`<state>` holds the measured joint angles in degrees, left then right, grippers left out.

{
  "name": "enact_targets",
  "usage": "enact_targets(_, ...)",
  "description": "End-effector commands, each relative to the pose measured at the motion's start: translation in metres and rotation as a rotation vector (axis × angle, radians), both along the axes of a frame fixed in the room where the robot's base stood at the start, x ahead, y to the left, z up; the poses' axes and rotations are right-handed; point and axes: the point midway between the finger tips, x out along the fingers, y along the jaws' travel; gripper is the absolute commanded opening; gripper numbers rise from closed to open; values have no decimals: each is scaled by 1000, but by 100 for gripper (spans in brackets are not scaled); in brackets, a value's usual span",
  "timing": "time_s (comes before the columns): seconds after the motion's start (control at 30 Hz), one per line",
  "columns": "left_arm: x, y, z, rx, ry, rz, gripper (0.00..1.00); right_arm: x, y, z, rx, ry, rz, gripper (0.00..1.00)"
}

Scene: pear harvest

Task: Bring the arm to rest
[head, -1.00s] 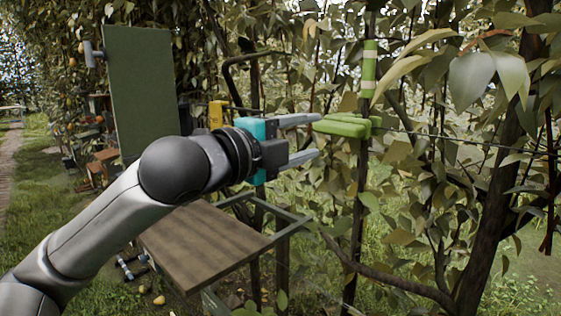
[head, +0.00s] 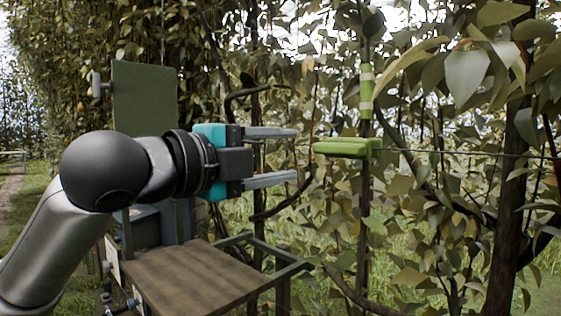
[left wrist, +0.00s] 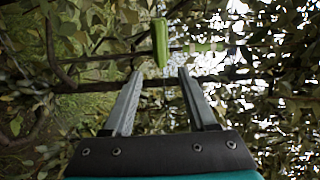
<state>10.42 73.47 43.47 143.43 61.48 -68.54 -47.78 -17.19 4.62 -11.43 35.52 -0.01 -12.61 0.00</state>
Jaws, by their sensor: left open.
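My left gripper (head: 296,155) is open and empty, with its two fingers pointing right in the head view. A green clip-like piece (head: 345,147) sits on the thin pole just beyond the fingertips, with a visible gap between them. In the left wrist view the open fingers (left wrist: 158,75) point toward the green piece (left wrist: 160,42), which lies beyond their tips. A green band with pale stripes (head: 366,90) wraps the pole above it. My right gripper is not in view.
A wooden board on a metal frame (head: 195,278) stands below my left arm. A dark green panel (head: 144,100) stands behind it. A wire (head: 450,153) runs right from the pole. Leafy branches and a dark trunk (head: 505,210) crowd the right side.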

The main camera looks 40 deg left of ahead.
Motion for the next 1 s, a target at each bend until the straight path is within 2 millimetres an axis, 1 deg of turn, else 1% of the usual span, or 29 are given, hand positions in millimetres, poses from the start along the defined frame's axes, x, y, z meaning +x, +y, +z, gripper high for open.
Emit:
enact_targets(0.43,0,0,0,-1,0,0,57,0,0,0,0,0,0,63)
enact_targets(0.5,2,1,-4,-11,9,3,57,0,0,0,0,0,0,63)
enact_targets(0.57,7,5,-15,-38,32,11,57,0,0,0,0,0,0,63)
enact_targets(0.67,22,15,-54,-135,113,45,57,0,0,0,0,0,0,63)
enact_targets(0.77,38,25,-119,-275,236,106,57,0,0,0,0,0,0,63)
enact_targets(0.8,42,28,-148,-337,290,136,57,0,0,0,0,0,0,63)
enact_targets(0.87,44,29,-193,-424,370,186,57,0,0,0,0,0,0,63)
enact_targets(0.9,42,28,-223,-481,424,220,57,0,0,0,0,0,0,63)
enact_targets(0.97,37,24,-266,-561,502,273,57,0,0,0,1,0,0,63)
enact_targets(1.0,32,19,-295,-613,554,312,57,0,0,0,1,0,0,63)
